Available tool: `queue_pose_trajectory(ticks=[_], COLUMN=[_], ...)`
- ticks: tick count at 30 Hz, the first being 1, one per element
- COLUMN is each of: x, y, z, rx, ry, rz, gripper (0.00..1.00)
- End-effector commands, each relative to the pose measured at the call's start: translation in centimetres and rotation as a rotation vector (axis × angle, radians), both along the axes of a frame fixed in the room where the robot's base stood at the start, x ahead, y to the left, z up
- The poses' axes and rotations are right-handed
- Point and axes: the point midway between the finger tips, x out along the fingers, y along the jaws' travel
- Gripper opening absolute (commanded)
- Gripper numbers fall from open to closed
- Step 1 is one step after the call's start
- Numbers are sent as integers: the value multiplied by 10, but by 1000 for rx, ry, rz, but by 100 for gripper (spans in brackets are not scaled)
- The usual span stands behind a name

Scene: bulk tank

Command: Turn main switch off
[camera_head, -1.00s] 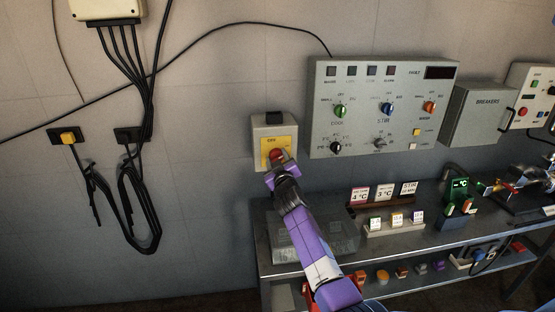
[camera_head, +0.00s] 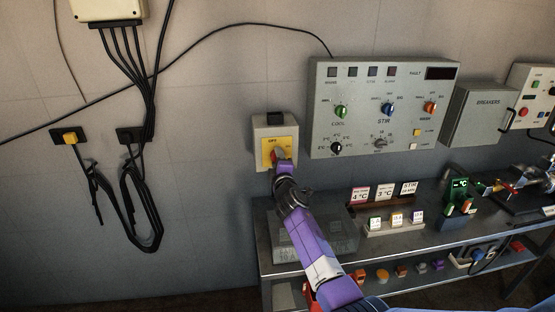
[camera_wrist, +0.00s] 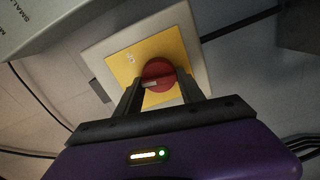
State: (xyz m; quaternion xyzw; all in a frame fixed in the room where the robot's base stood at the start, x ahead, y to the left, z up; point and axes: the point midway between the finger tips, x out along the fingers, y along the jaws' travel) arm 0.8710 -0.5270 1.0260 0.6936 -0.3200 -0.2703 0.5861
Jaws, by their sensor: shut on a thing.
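The main switch is a red rotary knob (camera_wrist: 158,74) on a yellow plate (camera_wrist: 124,66), on a pale box (camera_head: 258,132) on the wall. In the head view the knob (camera_head: 277,155) is partly hidden by my gripper (camera_head: 280,160). In the wrist view my gripper (camera_wrist: 163,90) has one finger on each side of the knob and is shut on its grip bar. Small lettering shows on the yellow plate above the knob, and in the head view it seems to read OFF. Which mark the knob points to is unclear.
A grey control panel (camera_head: 385,108) with coloured knobs is on the wall just right of the switch. A metal bench (camera_head: 400,240) with label cards and a clear bin (camera_head: 300,240) stands below. Black cables hang at the left.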

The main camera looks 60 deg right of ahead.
Motion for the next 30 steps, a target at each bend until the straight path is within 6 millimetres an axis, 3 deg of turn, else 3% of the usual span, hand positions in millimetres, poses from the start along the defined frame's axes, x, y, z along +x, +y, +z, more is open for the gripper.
queue_pose_trajectory(ticks=[12,27,28,30], x=[0,1,1,1], y=[1,1,1,1], z=[-2,-2,-2,-2], rx=[-107,-119,-119,-119], ry=[128,143,143,143], rz=[1,2,2,2], gripper=[5,5,48,62])
